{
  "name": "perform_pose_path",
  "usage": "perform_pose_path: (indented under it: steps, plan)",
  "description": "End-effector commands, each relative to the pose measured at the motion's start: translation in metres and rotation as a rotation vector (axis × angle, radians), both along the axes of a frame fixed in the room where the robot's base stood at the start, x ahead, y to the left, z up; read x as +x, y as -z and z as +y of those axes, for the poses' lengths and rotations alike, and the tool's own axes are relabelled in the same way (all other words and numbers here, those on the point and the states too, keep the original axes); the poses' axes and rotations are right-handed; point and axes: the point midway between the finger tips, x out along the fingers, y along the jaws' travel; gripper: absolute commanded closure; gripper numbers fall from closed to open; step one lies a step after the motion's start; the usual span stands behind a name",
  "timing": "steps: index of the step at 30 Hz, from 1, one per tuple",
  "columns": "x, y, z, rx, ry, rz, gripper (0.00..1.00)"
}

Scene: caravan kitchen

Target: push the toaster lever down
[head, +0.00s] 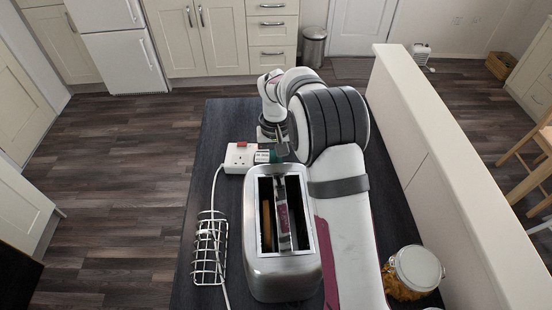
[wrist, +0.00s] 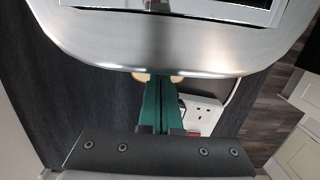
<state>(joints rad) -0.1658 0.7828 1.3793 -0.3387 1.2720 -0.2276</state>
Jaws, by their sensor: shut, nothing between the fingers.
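The silver toaster (head: 285,275) stands on the dark worktop, with a brown slice (head: 266,228) in its left slot. Its rounded metal end fills the top of the wrist view (wrist: 160,45). The cream lever (wrist: 139,77) shows on both sides of my fingertips at the lower edge of that end; its middle is hidden behind them. My gripper (wrist: 160,82) is shut and empty, its teal fingers lined up with the lever. I cannot tell whether they touch it. In the head view my gripper (head: 275,156) is at the toaster's far end, and the lever is hidden.
A white socket block (head: 240,158) with a red switch sits close beside my fingers, left of them in the head view. A wire rack (head: 208,250) and white cable lie left of the toaster. A glass jar (head: 412,272) stands at right, near a low cream wall (head: 440,170).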

Motion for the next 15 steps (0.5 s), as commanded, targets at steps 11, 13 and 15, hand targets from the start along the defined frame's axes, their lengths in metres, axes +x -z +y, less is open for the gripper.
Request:
perform_pose_path:
  steps: [11,13,15]
  plan:
    - [0.028,-0.010,0.001,0.001,0.002,-0.003,1.00]
    - [0.031,-0.012,0.001,0.001,0.001,-0.002,1.00]
    - [0.031,-0.012,0.001,0.001,0.001,-0.002,1.00]
